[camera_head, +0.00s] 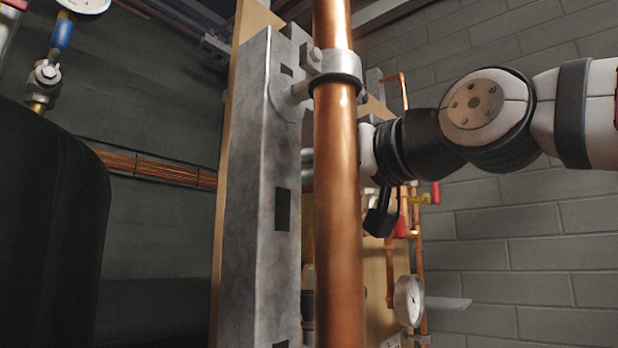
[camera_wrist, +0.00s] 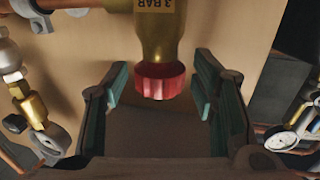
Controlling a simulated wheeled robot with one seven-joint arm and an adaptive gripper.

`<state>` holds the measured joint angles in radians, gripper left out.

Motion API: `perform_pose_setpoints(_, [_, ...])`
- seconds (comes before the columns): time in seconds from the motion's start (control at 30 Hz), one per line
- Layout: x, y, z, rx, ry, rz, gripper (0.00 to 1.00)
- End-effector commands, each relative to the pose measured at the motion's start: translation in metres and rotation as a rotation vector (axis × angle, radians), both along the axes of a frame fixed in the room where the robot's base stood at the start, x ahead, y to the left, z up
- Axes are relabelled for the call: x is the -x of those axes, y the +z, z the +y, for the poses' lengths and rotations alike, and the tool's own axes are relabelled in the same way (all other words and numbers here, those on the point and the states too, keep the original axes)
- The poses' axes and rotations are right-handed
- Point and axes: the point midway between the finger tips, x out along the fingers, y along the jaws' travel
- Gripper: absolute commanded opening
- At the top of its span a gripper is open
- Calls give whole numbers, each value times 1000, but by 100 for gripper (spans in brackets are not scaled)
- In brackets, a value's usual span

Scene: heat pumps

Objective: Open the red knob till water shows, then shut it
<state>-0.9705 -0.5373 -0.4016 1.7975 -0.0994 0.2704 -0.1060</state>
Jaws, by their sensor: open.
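The red knob (camera_wrist: 161,81) sits at the lower end of a brass valve body (camera_wrist: 160,35) marked "3 BAR" in the wrist view. My gripper (camera_wrist: 162,72) is open, with one finger on each side of the knob. A gap shows between the knob and each finger. In the head view, my gripper is mostly hidden behind a thick copper pipe; one dark finger part (camera_head: 381,222) shows to its right. A small red part (camera_head: 402,226) shows beside that finger; I cannot tell whether it is the same knob. No water shows.
The thick copper pipe (camera_head: 337,200) and a grey metal post (camera_head: 262,200) stand in front of the wooden board. A pressure gauge (camera_head: 409,300) and a red-handled valve (camera_head: 435,193) are at the right. A black tank (camera_head: 50,230) stands at the left.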

Motion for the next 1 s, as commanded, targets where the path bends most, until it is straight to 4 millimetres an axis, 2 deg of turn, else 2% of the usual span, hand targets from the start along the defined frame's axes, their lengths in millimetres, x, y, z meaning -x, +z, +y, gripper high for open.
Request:
perform_pose_setpoints(0.07, [0, 0, 0, 0, 0, 0, 53])
perform_pose_setpoints(0.3, [0, 0, 0, 0, 0, 0, 4])
perform_pose_setpoints(0.67, [1, -1, 1, -1, 26, 0, 4])
perform_pose_setpoints(1.0, [0, -2, 1, -4, 155, 1, 4])
